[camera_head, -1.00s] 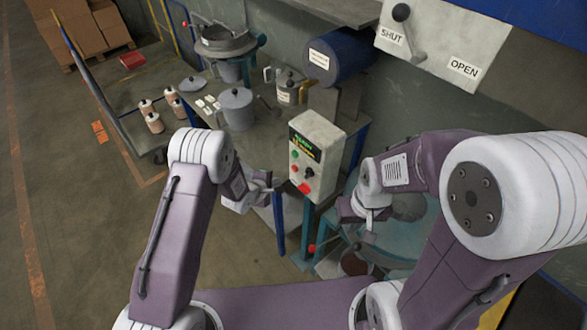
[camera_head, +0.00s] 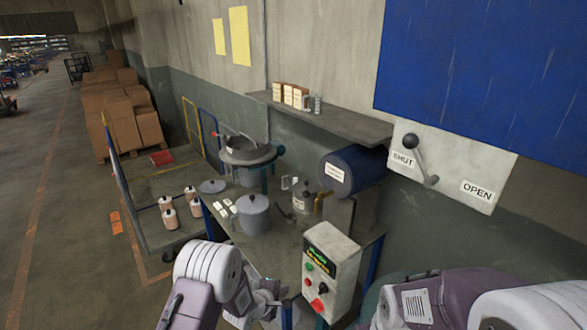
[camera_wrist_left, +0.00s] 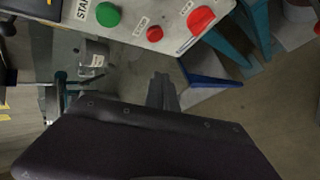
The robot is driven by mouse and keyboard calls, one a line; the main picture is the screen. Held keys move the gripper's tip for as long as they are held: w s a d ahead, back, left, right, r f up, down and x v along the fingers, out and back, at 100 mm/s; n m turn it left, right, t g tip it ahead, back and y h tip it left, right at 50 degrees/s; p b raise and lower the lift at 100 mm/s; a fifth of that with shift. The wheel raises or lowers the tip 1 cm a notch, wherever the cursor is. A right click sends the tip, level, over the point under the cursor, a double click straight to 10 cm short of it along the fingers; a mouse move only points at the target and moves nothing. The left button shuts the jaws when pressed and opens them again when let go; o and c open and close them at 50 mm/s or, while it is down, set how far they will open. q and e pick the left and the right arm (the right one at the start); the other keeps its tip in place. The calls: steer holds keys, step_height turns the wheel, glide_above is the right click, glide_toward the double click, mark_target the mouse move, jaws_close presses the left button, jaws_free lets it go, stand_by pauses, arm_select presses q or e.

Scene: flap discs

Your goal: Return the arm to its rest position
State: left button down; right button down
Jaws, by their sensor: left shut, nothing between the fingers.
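My left arm comes in at the bottom of the head view, purple and white. Its left gripper (camera_head: 280,298) is beside the control box (camera_head: 330,270), to its left and in front of the bench. The fingers (camera_wrist_left: 162,92) also show in the left wrist view, shut and empty, below the control box's buttons and apart from them. My right arm's upper links show at the bottom right of the head view. The right gripper is out of the picture.
The bench holds a grey pot (camera_head: 253,216), a jug (camera_head: 303,200) and a blue drum (camera_head: 352,172). A cart (camera_head: 160,238) with several bottles stands left. A SHUT/OPEN lever (camera_head: 421,160) is on the wall.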

arm_select(q)
steer(key=w+a+r+t+y+b, duration=0.1)
steer(key=a+r+b, duration=0.1)
steer(key=a+r, duration=0.35)
steer(key=w+a+r+t+y+b, duration=0.1)
steer(key=w+a+r+b, duration=0.1)
steer(key=r, duration=0.6)
steer(key=s+a+m+g+y+b, duration=0.1)
steer(key=s+a+m+g+y, duration=0.15)
steer(key=s+a, duration=0.6)
steer(key=s+f+m+g, duration=0.3)
steer(key=s+m, duration=0.3)
steer(key=s, duration=0.4)
steer(key=s+f+m+g, duration=0.4)
steer(key=s+m, duration=0.1)
steer(key=s, duration=0.6)
steer(key=shift+d+m, duration=0.15)
steer(key=shift+m, duration=0.2)
